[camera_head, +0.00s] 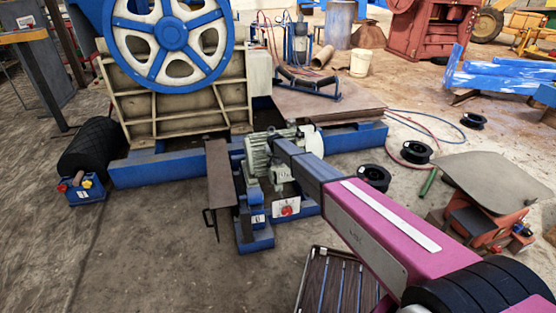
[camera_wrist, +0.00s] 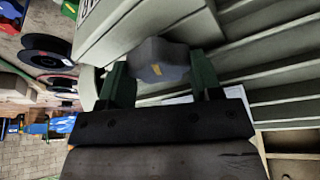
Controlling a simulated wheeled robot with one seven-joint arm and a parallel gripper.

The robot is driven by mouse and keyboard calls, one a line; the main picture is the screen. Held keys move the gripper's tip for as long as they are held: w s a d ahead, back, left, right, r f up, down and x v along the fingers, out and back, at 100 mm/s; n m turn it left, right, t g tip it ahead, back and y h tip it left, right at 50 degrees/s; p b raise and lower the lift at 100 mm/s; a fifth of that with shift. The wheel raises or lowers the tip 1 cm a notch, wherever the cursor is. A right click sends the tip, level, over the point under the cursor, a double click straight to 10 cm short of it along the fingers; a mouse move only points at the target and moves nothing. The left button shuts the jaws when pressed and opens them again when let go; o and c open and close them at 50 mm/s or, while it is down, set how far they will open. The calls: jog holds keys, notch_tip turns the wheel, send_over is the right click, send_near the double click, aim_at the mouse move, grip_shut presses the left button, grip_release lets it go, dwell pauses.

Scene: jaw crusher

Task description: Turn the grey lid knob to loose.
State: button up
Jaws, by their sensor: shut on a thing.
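The grey lid knob (camera_wrist: 158,58) is in the wrist view, a dark grey lobed knob with a small orange mark on its face. It stands against a pale grey-green housing (camera_wrist: 125,25). My gripper (camera_wrist: 160,76) has its two green fingers on either side of the knob and is shut on it. In the head view the grey-green ribbed motor (camera_head: 258,155) stands beside the crusher's blue base frame. My arm reaches over it from the lower right and hides the gripper and the knob there. I cannot read the knob's setting.
The large blue-and-white flywheel (camera_head: 175,38) is at the back left. A brown plate (camera_head: 220,178) stands left of the motor. Black spools (camera_head: 374,177) and hoses lie to the right; floor at left front is clear.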

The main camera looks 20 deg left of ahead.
jog(key=shift+n, duration=0.4)
jog(key=n+y, duration=0.1)
jog(key=n, duration=0.2)
jog(key=shift+d+n+y, duration=0.15)
jog(key=shift+n+y, duration=0.25)
jog(key=n+g, duration=0.1)
jog(key=n, duration=0.1)
jog(key=n+y, duration=0.1)
jog(key=n, duration=0.2)
jog(key=shift+w+g+y, duration=0.1)
jog(key=shift+g+y, duration=0.2)
jog(key=shift+g, duration=0.1)
jog(key=n, duration=0.2)
jog(key=n+g, duration=0.1)
jog(key=n, duration=0.2)
jog(key=shift+w+g+y, duration=0.1)
jog(key=shift+g+y, duration=0.2)
jog(key=shift+y, duration=0.1)
jog(key=shift+n+g, duration=0.9)
jog(key=shift+n, duration=1.3)
jog(key=o, duration=0.9)
